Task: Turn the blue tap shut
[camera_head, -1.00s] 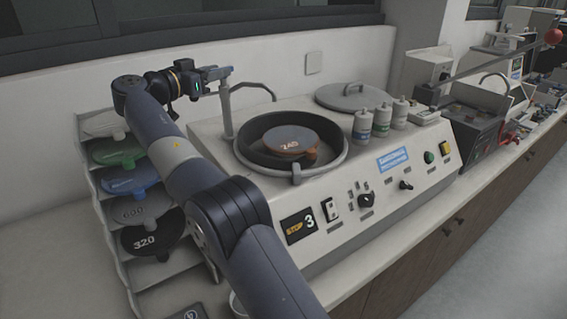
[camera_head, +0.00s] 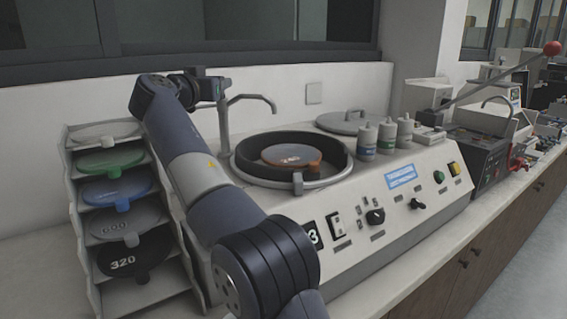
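The tap has a grey post (camera_head: 223,118) and a bent spout (camera_head: 252,98) that reaches over the round basin of the grey machine. The top of the post, where the blue handle sits, is largely hidden by my gripper, so I cannot tell how the handle is turned. My gripper (camera_head: 212,88) is at the top of the post, beside or against the handle. It is small and dark here, and I cannot tell whether its fingers are open or shut.
The black basin (camera_head: 336,152) holds a disc (camera_head: 292,157). White bottles (camera_head: 367,141) and a grey lid (camera_head: 345,123) stand to its right. A rack (camera_head: 85,205) of coloured discs is at the left. The wall is close behind the tap.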

